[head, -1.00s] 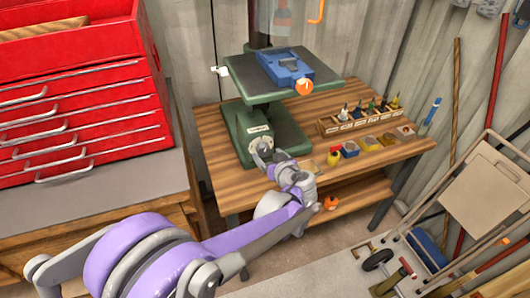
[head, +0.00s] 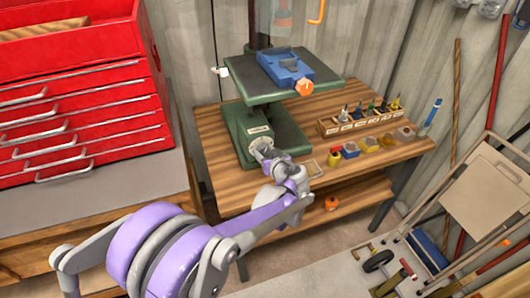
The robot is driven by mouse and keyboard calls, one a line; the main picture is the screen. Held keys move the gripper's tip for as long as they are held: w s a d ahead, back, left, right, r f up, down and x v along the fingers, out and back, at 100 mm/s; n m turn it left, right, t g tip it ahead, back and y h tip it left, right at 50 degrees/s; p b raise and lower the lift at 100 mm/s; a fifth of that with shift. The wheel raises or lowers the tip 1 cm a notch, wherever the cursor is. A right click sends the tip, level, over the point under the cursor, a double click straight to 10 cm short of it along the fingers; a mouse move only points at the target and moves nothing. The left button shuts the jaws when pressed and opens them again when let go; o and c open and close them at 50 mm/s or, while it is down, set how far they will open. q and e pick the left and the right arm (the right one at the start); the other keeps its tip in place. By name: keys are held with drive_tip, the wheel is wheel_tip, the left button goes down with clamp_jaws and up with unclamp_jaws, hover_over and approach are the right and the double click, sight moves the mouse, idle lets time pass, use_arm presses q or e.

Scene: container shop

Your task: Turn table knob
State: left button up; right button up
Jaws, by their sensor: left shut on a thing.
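The drill press has a green base (head: 287,131) on the wooden bench, with a round pale knob (head: 260,142) low on its front face. My left gripper (head: 264,152) is at this knob and is shut on it; the jaws and wrist hide its lower part. The green table (head: 245,78) of the press stands above the base. My right gripper is not in view.
A blue vise (head: 284,66) with an orange knob (head: 304,87) sits on the press table. A bit rack (head: 345,126) and several small boxes stand on the bench (head: 222,178) at right. A red tool chest (head: 80,100) is at left; a cart (head: 480,190) is at right.

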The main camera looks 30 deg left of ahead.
use_arm(q)
clamp_jaws()
drive_tip(key=shift+w+d+m+g+y, duration=0.1)
drive_tip(key=shift+m+g+y, duration=0.25)
drive_tip(key=shift+m, duration=0.45)
drive_tip(key=m+g+y+b, duration=0.1)
drive_tip(key=m, duration=0.1)
drive_tip(key=shift+f+m, duration=0.1)
drive_tip(key=shift+m, duration=0.2)
drive_tip(key=shift+w+f+m+g+y+b, duration=0.1)
drive_tip(key=shift+m+g+y+b, duration=0.45)
drive_tip(key=shift+m+y, duration=0.5)
drive_tip(key=shift+d+m+y+b, duration=0.1)
drive_tip(key=shift+m+y+b, duration=0.45)
drive_tip(key=shift+m, duration=0.9)
